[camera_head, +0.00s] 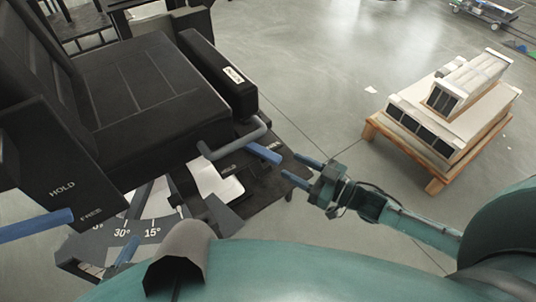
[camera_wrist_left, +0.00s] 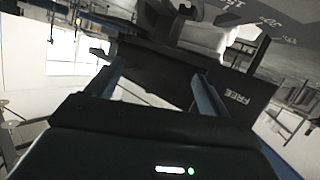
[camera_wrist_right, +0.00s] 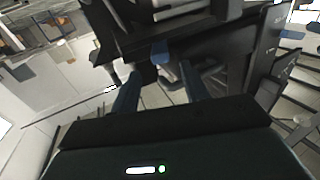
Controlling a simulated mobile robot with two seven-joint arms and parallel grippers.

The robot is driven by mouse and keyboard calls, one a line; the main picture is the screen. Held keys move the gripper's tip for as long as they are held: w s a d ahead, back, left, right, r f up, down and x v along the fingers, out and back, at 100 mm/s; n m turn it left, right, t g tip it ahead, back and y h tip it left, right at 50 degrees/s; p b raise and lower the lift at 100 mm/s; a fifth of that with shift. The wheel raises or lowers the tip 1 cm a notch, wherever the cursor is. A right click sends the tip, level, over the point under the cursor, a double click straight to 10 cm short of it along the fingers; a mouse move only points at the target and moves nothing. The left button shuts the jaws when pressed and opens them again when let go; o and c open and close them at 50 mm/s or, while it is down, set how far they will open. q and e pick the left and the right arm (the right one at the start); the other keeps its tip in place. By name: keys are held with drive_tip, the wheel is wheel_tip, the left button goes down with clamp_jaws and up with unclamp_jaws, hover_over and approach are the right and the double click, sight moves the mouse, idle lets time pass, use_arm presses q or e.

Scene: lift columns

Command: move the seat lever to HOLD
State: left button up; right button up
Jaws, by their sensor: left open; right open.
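A grey bent lever (camera_head: 236,140) with a blue grip (camera_head: 264,154) sticks out beside the black seat (camera_head: 130,95). Small markings on the dark plate below it are too small to read surely. My right gripper (camera_head: 290,163) is open and empty, just right of the grip and apart from it. In the right wrist view the blue grip (camera_wrist_right: 160,52) lies ahead, between the fingertips. A black panel (camera_head: 62,170) at the left reads HOLD and FREE. My left gripper (camera_wrist_left: 160,72) is open near that panel; a blue bar beside FREE looks like its finger, but I cannot be sure.
An angle dial (camera_head: 135,228) marked 15 and 30 degrees lies below the seat. A wooden pallet (camera_head: 437,184) with white boxes (camera_head: 470,85) stands on the right. The grey floor between seat and pallet is mostly clear.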

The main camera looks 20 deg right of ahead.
sight(268, 153)
drive_tip(key=x, duration=0.8)
drive_tip(key=shift+w+a+b, duration=0.2)
drive_tip(key=shift+a+b, duration=0.1)
drive_tip(key=shift+a, duration=0.05)
drive_tip(key=shift+c, duration=0.5)
clamp_jaws()
